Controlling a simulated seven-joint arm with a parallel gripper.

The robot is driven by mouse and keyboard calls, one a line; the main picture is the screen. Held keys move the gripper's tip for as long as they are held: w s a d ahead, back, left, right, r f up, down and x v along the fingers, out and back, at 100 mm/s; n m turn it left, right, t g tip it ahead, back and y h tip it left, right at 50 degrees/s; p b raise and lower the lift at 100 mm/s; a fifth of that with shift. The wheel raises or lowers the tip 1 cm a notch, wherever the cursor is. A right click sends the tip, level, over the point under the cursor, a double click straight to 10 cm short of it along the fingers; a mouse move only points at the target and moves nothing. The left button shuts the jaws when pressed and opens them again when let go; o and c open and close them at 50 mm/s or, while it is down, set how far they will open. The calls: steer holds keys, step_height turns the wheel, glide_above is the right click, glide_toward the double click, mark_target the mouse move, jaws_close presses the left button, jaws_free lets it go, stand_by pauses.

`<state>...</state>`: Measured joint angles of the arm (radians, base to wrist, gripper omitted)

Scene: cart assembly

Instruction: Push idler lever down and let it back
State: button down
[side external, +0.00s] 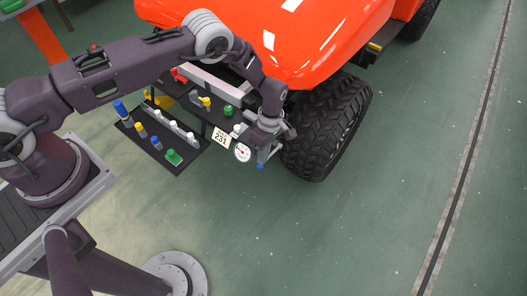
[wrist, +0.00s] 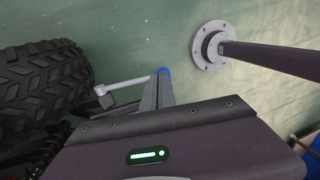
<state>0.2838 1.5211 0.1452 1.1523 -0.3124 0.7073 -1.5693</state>
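The idler lever appears to be the pale grey bar (wrist: 125,84) in the wrist view. It runs from a small grey block beside the tyre towards my fingertips. A blue end (wrist: 164,71) shows just past the fingertips, and also below my gripper in the side view (side external: 260,166). My gripper (wrist: 160,80) points down at this end of the bar, its fingers close together with no clear gap. In the side view my gripper (side external: 266,152) is beside the front tyre. The fingers hide part of the bar's end, and I cannot tell whether they touch it.
A black treaded tyre (side external: 328,125) of the orange cart (side external: 290,40) stands right beside my gripper. A round dial (side external: 242,153) and a "231" tag (side external: 221,136) are at its left. A dark tray (side external: 183,158) holds several coloured parts. The green floor at right is clear.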

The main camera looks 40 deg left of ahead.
steer(key=shift+x, duration=1.3)
steer(key=v, duration=1.1)
steer(key=shift+r, duration=0.3)
steer(key=shift+w, duration=0.15)
